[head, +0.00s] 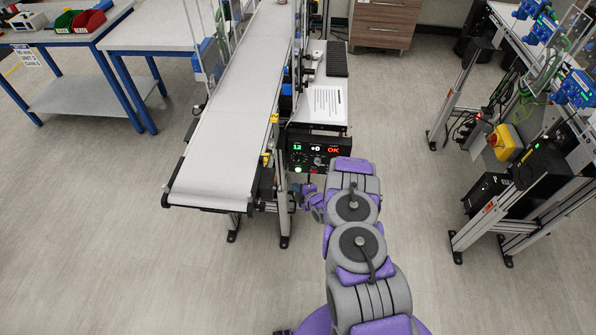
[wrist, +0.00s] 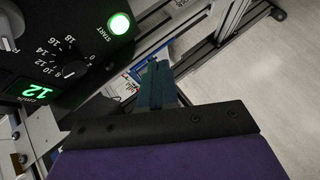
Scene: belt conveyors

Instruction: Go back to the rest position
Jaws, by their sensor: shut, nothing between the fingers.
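My arm reaches forward in the head view, and my gripper (head: 309,203) shows only partly beside the arm, just below the conveyor's control box. In the wrist view my gripper's fingers (wrist: 155,82) are together with nothing between them. The black control box (head: 312,152) has a green-lit button, a green number and a red "OK". It also fills the upper left of the wrist view, with a lit green START button (wrist: 119,23), a dial (wrist: 72,68) and a green "12" display. The fingers appear apart from the button.
The belt conveyor (head: 232,105) stands left of my arm, with its belt empty. Blue-legged tables (head: 155,38) stand at the back left. A metal frame with equipment and a yellow box (head: 505,143) stands on the right. The floor (head: 90,240) is clear at front left.

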